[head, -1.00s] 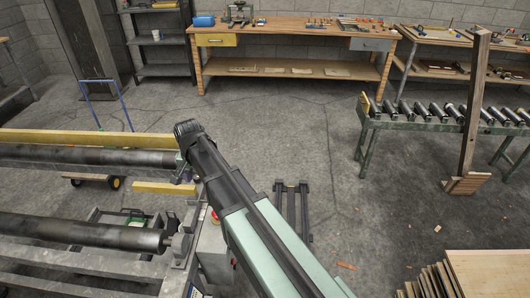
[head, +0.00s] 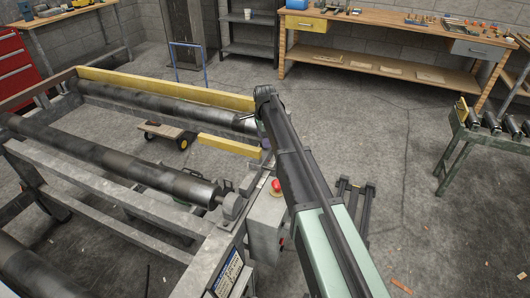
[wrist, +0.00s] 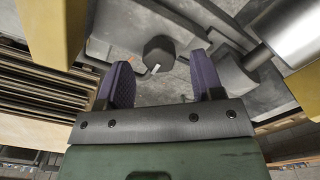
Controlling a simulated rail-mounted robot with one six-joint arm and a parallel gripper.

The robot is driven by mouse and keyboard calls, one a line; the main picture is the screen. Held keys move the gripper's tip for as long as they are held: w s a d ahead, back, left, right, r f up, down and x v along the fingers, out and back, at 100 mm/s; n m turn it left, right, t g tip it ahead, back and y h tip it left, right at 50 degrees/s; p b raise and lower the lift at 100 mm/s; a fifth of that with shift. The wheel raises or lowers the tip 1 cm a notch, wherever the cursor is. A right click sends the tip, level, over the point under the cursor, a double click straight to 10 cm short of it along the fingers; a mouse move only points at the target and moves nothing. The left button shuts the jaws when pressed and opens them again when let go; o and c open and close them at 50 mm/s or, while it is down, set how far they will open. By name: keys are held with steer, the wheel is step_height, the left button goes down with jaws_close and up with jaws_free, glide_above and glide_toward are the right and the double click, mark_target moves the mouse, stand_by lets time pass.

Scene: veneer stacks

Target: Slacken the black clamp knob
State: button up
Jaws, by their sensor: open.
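The black clamp knob (wrist: 160,52) shows in the wrist view, faceted and round with a white mark on its near edge. It sits against a grey metal part. My gripper (wrist: 161,66) is open, with one purple-padded finger left of the knob and one right of it. The knob appears in the gap, just beyond the fingertips; I cannot tell how far away it is. Nothing is held. In the head view my arm hides the gripper's end, and I cannot make out the knob.
A roller frame (head: 195,248) with dark rollers (head: 130,165) fills the left of the head view. A red button (head: 276,185) sits on a grey box beside my arm. In the wrist view a shiny roller (wrist: 285,30) is at right and stacked sheets (wrist: 45,75) at left.

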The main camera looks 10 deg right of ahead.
steer(key=shift+f, duration=0.9)
steer(key=shift+r, duration=0.15)
steer(key=c, duration=0.9)
